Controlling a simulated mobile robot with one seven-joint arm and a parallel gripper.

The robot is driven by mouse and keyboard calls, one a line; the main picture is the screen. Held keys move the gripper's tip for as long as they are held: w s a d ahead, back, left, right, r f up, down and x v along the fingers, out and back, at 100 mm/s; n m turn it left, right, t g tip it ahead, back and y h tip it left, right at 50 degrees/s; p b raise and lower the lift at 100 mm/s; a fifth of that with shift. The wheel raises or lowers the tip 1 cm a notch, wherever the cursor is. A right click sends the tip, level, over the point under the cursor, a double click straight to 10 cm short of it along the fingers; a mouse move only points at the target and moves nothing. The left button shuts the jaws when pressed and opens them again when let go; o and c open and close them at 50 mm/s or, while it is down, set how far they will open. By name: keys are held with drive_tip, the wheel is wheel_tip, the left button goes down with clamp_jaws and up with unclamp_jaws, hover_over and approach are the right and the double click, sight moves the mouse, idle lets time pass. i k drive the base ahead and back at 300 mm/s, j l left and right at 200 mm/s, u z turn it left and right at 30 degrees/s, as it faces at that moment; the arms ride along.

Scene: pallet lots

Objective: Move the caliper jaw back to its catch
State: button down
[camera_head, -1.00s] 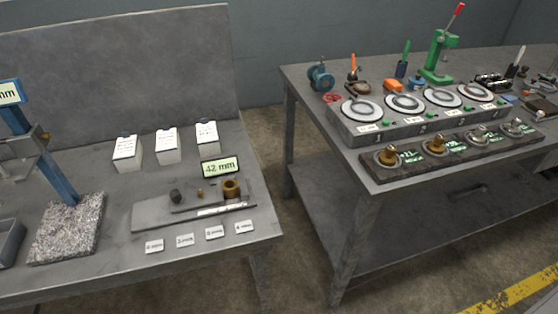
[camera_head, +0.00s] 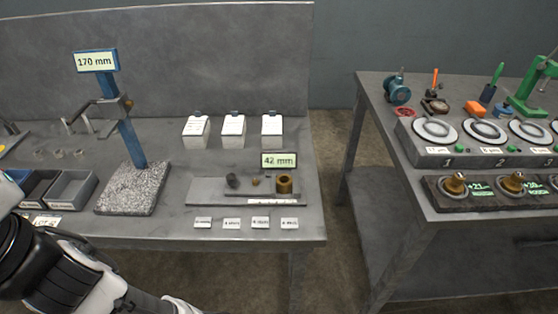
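A flat grey fixture (camera_head: 212,190) lies on the left bench beside a small display (camera_head: 279,160) reading 42 mm. A dark round piece (camera_head: 232,180), a tiny brass piece (camera_head: 255,181) and a brass cylinder (camera_head: 285,183) are on it. It may be the caliper; I cannot clearly make out its jaw or catch. Left of it, a blue upright gauge (camera_head: 126,128) with a sliding head stands on a speckled stone base (camera_head: 132,188), its display (camera_head: 96,61) reading 170 mm. My white and black arm shows at lower left; my gripper is not visible.
Three white blocks with cards (camera_head: 233,134) stand behind the fixture, and several small labels (camera_head: 231,223) lie in front. Grey bins (camera_head: 72,190) are at left. A second bench (camera_head: 385,90) with numbered dials stands right, across a floor gap.

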sight(235, 186)
drive_tip(key=l+u, duration=0.2)
drive_tip(key=u, duration=0.15)
drive_tip(key=l+u, duration=0.2)
drive_tip(key=u, duration=0.2)
drive_tip(key=l+u, duration=0.15)
drive_tip(key=u, duration=0.2)
